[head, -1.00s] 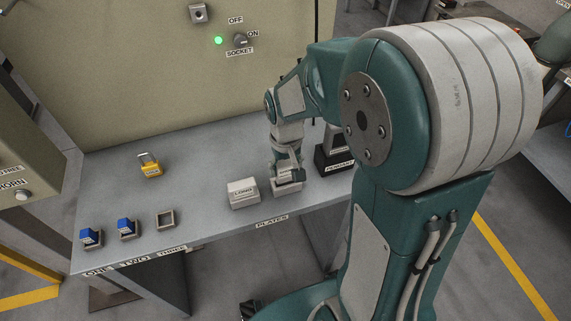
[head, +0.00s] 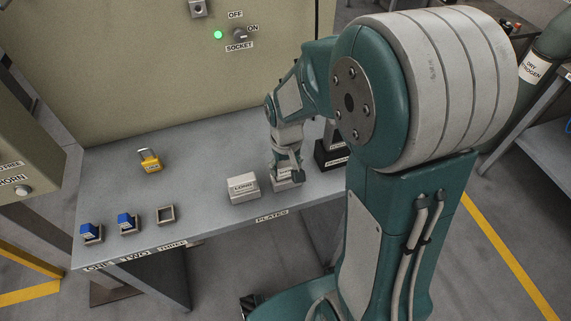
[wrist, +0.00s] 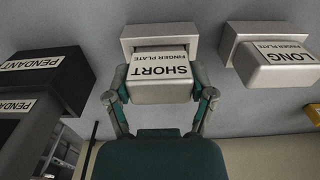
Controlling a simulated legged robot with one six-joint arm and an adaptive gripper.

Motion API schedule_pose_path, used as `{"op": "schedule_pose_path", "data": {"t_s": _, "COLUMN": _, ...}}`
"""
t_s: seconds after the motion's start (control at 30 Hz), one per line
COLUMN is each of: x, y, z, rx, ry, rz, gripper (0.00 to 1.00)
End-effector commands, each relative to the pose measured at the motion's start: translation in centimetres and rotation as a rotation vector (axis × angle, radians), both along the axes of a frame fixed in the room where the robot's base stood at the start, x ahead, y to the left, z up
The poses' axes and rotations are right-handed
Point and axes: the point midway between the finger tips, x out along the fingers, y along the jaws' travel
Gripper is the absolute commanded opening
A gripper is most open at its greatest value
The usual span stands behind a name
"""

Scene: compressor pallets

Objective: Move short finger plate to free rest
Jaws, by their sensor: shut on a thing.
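The short finger plate (wrist: 160,78) is a light grey block labelled SHORT FINGER PLATE. In the wrist view my gripper (wrist: 160,92) has one finger on each side of it and is shut on it. The plate is at its light grey rest (wrist: 160,32), which shows just beyond it; I cannot tell if it is lifted clear. In the head view my gripper (head: 287,172) is over this rest (head: 285,184) and hides most of the plate. The long finger plate (head: 243,187) sits in its own rest to the left; it also shows in the wrist view (wrist: 285,70).
A dark pendant holder (head: 328,155) stands close right of my gripper. Two blue blocks fill the rests ONE (head: 91,232) and TWO (head: 127,222). The square rest at THREE (head: 166,215) is empty. A yellow padlock (head: 149,160) lies behind them. The bench middle is clear.

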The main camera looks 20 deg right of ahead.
Motion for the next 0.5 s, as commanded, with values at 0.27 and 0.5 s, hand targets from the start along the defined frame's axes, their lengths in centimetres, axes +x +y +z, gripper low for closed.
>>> {"op": "schedule_pose_path", "data": {"t_s": 0.27, "x": -0.02, "y": 0.00, "z": -0.59, "rx": 0.000, "ry": 0.001, "rz": 0.000, "gripper": 0.10}}
{"op": "schedule_pose_path", "data": {"t_s": 0.5, "x": -0.03, "y": 0.00, "z": -1.11, "rx": 0.000, "ry": 0.000, "rz": 0.000, "gripper": 0.10}}
